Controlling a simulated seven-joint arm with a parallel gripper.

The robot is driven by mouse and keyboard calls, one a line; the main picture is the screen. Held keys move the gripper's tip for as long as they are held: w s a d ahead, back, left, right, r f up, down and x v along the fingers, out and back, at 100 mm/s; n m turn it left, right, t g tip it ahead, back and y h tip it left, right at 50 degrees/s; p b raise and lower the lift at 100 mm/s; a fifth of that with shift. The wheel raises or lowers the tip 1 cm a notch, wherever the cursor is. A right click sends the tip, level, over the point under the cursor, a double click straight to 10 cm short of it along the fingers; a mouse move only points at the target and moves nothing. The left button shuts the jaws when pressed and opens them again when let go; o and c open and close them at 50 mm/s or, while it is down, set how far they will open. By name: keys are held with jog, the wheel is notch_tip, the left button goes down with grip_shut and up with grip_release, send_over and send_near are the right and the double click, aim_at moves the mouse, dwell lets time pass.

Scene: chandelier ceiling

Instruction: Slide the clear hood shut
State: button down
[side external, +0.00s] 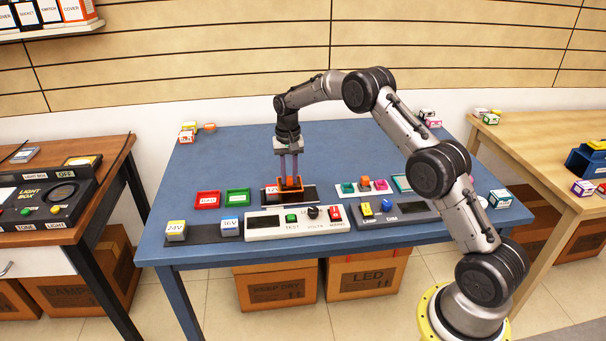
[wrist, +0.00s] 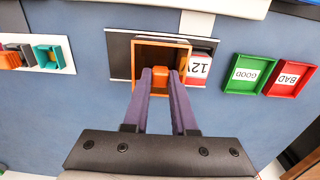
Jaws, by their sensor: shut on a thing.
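The hood (side external: 300,186) is an orange-rimmed frame on a dark base (side external: 310,194) in the middle of the blue table. In the wrist view, the hood's orange rim (wrist: 133,47) surrounds an orange knob (wrist: 160,84); the clear part is hard to make out. My gripper (side external: 290,178) points down at the hood, and in the wrist view my gripper (wrist: 160,73) is shut on the orange knob between its two purple fingers. A block labelled 12V (wrist: 199,67) sits beside the hood, partly covered by its edge. Bare dark base (wrist: 119,60) shows on the hood's other side.
Green (side external: 238,198) and red (side external: 207,200) trays lie left of the base. A white test panel (side external: 265,225) with buttons stands in front. A pale strip with coloured blocks (side external: 347,188) lies to the right.

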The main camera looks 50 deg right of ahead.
jog(key=w+a, duration=0.4)
jog(key=shift+r, duration=0.15)
jog(key=c, duration=0.7)
grip_release()
jog(key=shift+d, duration=0.1)
jog(key=shift+r, duration=0.15)
notch_tip(320, 180, up, 13)
jog(key=shift+r, duration=0.2)
jog(key=shift+r, duration=0.1)
